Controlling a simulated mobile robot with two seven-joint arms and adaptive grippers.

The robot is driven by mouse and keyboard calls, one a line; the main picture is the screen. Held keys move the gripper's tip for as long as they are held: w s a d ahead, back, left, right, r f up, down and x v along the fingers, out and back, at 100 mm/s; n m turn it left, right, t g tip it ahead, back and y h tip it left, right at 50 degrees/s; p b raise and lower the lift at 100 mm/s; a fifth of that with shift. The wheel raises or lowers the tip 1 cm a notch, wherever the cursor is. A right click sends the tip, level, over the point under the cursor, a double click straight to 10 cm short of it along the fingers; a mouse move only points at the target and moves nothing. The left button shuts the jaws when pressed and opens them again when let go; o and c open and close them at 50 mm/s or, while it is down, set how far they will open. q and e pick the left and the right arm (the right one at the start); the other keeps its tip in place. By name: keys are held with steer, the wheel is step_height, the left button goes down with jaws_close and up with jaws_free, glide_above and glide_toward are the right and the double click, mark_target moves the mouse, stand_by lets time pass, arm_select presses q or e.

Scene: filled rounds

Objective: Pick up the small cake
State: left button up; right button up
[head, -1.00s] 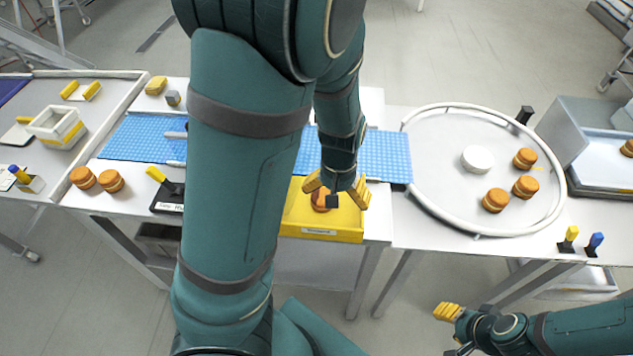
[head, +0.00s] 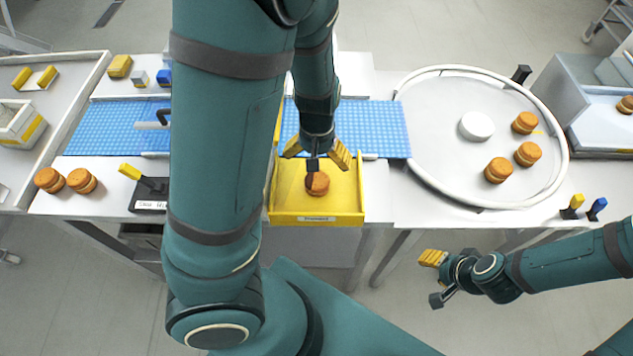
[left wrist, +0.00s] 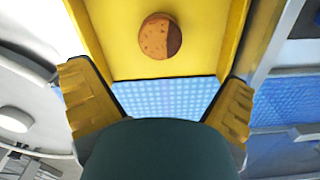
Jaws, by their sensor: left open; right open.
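The small cake (head: 317,184) is a round brown filled cake in a yellow tray (head: 341,207) at the front of the middle table. In the left wrist view the cake (left wrist: 153,36) lies near the top, beyond the fingertips, with a dark shadow on its right side. My left gripper (head: 316,152) is open and empty. It hangs over the tray on the cake's far side, apart from it. My right gripper (head: 435,279) is open and empty, in front of the tables at lower right. My left arm hides part of the tray and blue mat.
A blue studded mat (head: 380,127) lies behind the tray. A rimmed round tray (head: 440,165) at right holds several cakes (head: 499,170) and a white disc (head: 476,126). Two more cakes (head: 81,180) and a black labelled holder (head: 150,196) stand at left.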

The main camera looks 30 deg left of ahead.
mark_target(317, 180)
arm_select(q)
step_height(317, 180, down, 10)
steer(key=b, duration=0.4)
steer(key=shift+f, duration=0.1)
steer(key=c, duration=0.9)
